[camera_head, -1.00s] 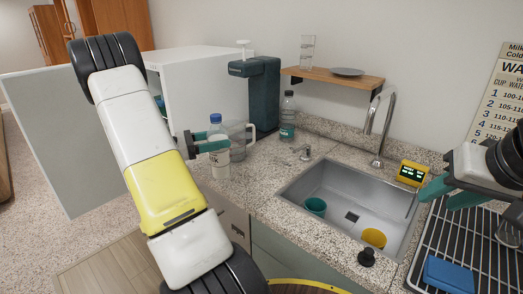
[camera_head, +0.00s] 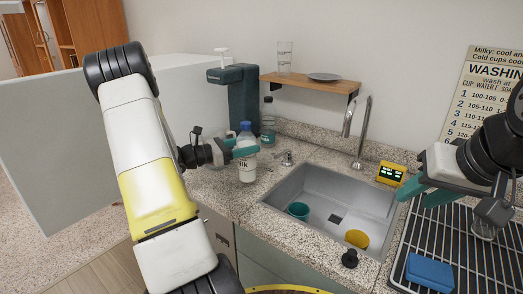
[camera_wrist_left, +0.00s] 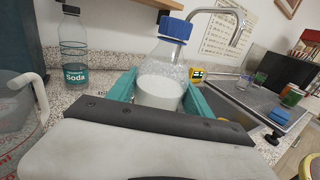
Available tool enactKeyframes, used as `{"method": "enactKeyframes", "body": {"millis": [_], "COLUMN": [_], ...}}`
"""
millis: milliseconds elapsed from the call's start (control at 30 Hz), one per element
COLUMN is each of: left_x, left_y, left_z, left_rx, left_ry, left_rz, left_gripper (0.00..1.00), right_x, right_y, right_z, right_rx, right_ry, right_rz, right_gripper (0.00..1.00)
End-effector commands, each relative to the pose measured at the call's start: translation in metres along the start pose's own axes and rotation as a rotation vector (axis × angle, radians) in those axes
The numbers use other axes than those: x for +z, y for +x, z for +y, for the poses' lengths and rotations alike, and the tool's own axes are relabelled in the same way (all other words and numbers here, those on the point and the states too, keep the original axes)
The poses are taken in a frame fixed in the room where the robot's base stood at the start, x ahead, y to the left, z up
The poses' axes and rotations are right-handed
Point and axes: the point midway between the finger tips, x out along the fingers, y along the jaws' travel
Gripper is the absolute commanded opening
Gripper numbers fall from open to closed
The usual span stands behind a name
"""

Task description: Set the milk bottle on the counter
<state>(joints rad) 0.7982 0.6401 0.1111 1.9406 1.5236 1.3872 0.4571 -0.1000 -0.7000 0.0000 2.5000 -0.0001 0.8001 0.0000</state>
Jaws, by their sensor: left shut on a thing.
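The milk bottle (camera_head: 246,168) is clear with white milk and a blue cap. It stands upright left of the sink, over the speckled counter (camera_head: 268,184); I cannot tell whether its base touches. My left gripper (camera_head: 246,149) is shut on its upper part. In the left wrist view the bottle (camera_wrist_left: 160,88) sits between the two teal fingers, its base hidden by the gripper body. My right gripper (camera_head: 426,190) is open and empty above the drying rack at the right.
The sink (camera_head: 323,221) holds a teal cup (camera_head: 298,210) and a yellow cup (camera_head: 357,238). A clear jug (camera_wrist_left: 40,100) is close left of the gripper. The rack (camera_head: 465,250) carries a blue sponge (camera_head: 429,272).

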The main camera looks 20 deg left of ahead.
Motion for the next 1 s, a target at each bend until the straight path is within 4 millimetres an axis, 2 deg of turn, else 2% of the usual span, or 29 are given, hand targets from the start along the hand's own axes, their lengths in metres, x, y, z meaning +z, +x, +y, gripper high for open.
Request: {"method": "enactKeyframes", "body": {"millis": [33,133,500,533,633,1000], "left_x": [-0.011,-0.022,-0.027,-0.028,-0.028,-0.024], "left_y": [-0.002,-0.001,-0.002,-0.002,-0.002,-0.002], "left_z": [0.001,0.001,0.001,0.001,0.001,0.001], "left_rx": [0.003,0.002,0.002,0.002,0.002,0.002], "left_ry": [-0.006,-0.003,-0.001,-0.001,-0.001,-0.001], "left_rz": [0.000,0.000,0.000,0.002,0.002,0.002], "left_gripper": [0.00,0.00,0.00,0.61,0.81,0.81], "right_x": [0.000,0.000,0.000,0.000,0.000,0.000], "right_y": [0.000,0.000,0.000,0.000,0.000,0.000], "right_z": [0.000,0.000,0.000,0.000,0.000,0.000], "right_rx": [0.000,0.000,0.000,0.000,0.000,0.000], "right_ry": [0.000,0.000,0.000,0.000,0.000,0.000], "right_rz": [0.000,0.000,0.000,0.000,0.000,0.000], "right_gripper": [0.36,0.36,0.36,0.36,0.36,0.36]}}
